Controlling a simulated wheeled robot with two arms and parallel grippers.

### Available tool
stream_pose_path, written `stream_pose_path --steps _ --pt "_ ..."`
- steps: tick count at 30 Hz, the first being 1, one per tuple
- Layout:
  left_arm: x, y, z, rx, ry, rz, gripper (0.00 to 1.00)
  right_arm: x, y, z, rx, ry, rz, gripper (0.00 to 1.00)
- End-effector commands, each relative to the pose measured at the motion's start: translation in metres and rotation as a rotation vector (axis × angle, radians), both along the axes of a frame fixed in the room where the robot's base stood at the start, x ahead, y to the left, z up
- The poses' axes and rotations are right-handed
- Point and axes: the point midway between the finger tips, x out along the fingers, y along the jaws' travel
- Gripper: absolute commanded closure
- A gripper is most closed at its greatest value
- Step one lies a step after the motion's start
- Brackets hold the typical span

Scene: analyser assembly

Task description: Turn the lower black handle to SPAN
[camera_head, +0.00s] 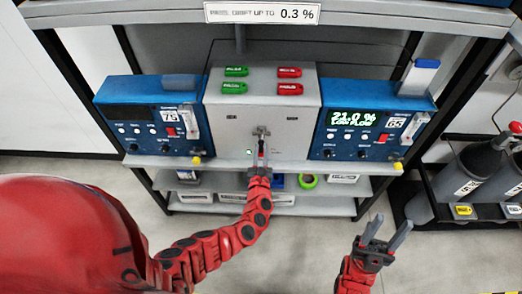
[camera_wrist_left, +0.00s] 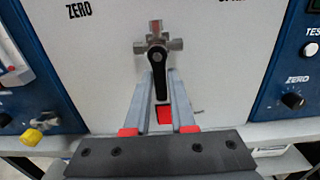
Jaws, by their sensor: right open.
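The black handle (camera_wrist_left: 162,82) hangs down from a metal valve (camera_wrist_left: 158,44) on the white front panel, with a red piece at its lower end. In the head view the valve (camera_head: 262,131) is at the panel's lower middle. ZERO is printed to the upper left; a partly cut-off label is at the upper right. My left gripper (camera_head: 262,150) is at the handle; in the left wrist view its fingers (camera_wrist_left: 161,85) stand either side of it, apparently with narrow gaps. My right gripper (camera_head: 386,232) is open and empty, low on the right, away from the panel.
Blue analysers (camera_head: 150,118) (camera_head: 372,120) flank the white panel (camera_head: 225,125); the right one's display reads 21.0 %. Green tags (camera_head: 235,71) and red tags (camera_head: 289,72) lie on top. Grey cylinders (camera_head: 470,165) stand in a rack at right.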

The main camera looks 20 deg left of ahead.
Motion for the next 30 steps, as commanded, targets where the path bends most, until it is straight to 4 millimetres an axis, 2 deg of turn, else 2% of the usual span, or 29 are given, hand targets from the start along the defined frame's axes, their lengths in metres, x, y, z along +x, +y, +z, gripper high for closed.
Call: stream_pose_path --steps 1,3,17,23,30 --pt "0.0 0.0 0.0 0.0 0.0 0.0 0.88 0.0 0.0 0.0 0.0 0.0 0.0 0.5" --pt "0.0 0.0 0.0 0.0 0.0 0.0 1.0 0.0 0.0 0.0 0.0 0.0 0.0 0.5" --pt "0.0 0.0 -0.002 -0.025 -0.007 0.001 1.0 0.0 0.0 -0.006 0.0 0.0 0.0 0.5" --pt "0.001 -0.003 -0.005 -0.116 -0.033 0.0 1.0 0.0 0.0 -0.022 0.0 0.0 0.0 0.5" --pt "0.002 -0.008 -0.007 -0.307 -0.088 0.001 1.0 0.0 0.0 -0.052 0.0 0.0 0.0 0.5"
